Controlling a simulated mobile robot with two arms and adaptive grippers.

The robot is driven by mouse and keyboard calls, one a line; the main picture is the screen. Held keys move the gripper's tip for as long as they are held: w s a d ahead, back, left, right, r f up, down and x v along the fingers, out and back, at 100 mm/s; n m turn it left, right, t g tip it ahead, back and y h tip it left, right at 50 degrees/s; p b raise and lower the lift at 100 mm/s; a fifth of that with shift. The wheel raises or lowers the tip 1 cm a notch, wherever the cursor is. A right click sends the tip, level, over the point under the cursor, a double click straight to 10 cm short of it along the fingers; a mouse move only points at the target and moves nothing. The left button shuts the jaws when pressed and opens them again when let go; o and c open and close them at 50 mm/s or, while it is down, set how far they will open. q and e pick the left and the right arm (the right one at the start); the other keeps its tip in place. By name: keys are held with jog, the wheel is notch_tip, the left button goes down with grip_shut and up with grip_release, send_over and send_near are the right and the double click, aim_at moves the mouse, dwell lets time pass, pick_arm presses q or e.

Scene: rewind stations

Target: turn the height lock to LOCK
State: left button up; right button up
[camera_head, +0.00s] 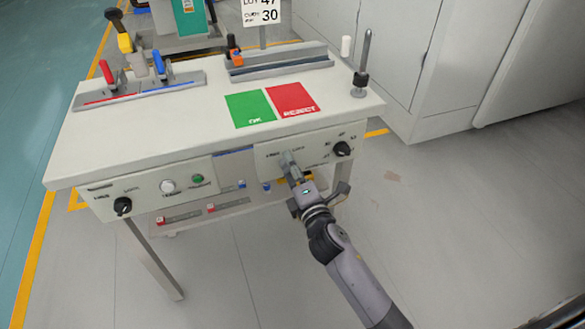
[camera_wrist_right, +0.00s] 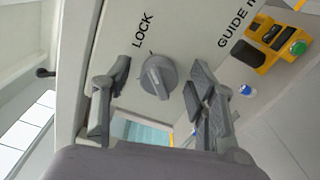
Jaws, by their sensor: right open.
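The grey height lock knob (camera_wrist_right: 160,77) sits on the pale front panel (camera_wrist_right: 130,100) in the right wrist view. The word LOCK is printed beside it, and cut-off lettering starting with GUIDE is further right. The knob has a raised grip bar; I cannot tell its exact setting. My right gripper (camera_wrist_right: 161,70) is open, with one finger on each side of the knob and gaps showing between. In the head view my right gripper (camera_head: 316,172) is at the front panel and hides the knob. My left gripper is not in view.
A black knob (camera_head: 342,149) is right of my gripper on the same panel. Another panel with a black knob (camera_head: 123,206) and buttons is at left. The table (camera_head: 190,125) carries green and red mats and fixtures. A yellow-black button unit (camera_wrist_right: 270,45) is at right in the wrist view.

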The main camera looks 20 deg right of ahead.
jog(key=shift+s, duration=0.1)
jog(key=s, duration=1.1)
jog(key=shift+s+d, duration=0.2)
jog(key=shift+s, duration=0.2)
